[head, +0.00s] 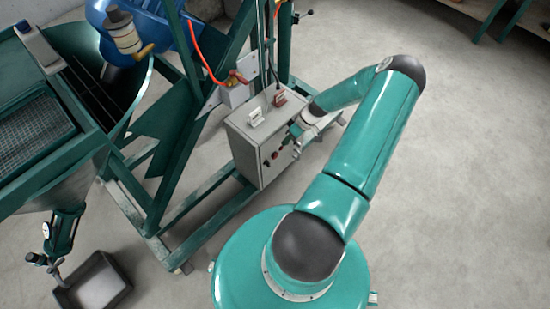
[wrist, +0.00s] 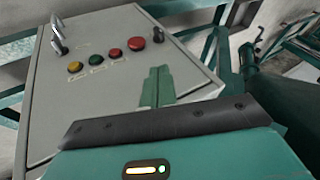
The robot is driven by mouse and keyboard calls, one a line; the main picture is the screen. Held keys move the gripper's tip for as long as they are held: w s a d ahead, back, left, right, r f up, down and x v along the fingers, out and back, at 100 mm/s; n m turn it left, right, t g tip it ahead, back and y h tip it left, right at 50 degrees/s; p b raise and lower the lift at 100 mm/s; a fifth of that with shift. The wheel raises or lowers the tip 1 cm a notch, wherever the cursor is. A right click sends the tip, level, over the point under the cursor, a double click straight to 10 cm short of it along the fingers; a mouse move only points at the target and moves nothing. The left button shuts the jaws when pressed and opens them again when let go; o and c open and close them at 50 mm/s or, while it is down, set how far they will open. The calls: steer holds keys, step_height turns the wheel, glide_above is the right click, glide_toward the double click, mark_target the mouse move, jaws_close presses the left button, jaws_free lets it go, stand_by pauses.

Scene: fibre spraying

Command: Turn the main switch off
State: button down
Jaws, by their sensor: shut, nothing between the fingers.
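A grey control box (head: 240,150) stands on the green frame, its front panel also in the wrist view (wrist: 105,95). The panel carries small yellow (wrist: 75,67), green (wrist: 95,57) and red (wrist: 113,54) buttons and a larger red button (wrist: 134,41). A dark knob (wrist: 158,35) sits at one end of this row, and a metal handle (wrist: 58,32) at the other. Which one is the main switch I cannot tell. My gripper (wrist: 156,85) is shut and empty, its green fingers over the panel, apart from the knob. In the head view my gripper (head: 291,137) is beside the box front.
A white fitting (head: 256,117) and a red one (head: 279,98) sit on the box top. An orange hose (head: 205,62) hangs above it on the frame. A green hopper machine (head: 85,140) stands left, with a grey bin (head: 118,272) below. The floor (head: 450,170) at right is clear.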

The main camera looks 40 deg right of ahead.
mark_target(275, 158)
steer(key=shift+t+y, duration=0.3)
steer(key=shift+t, duration=0.3)
steer(key=f, duration=0.2)
steer(key=s+f, duration=0.1)
steer(key=f, duration=0.1)
steer(key=shift+s+d, duration=0.1)
steer(key=shift+d, duration=0.1)
steer(key=x, duration=1)
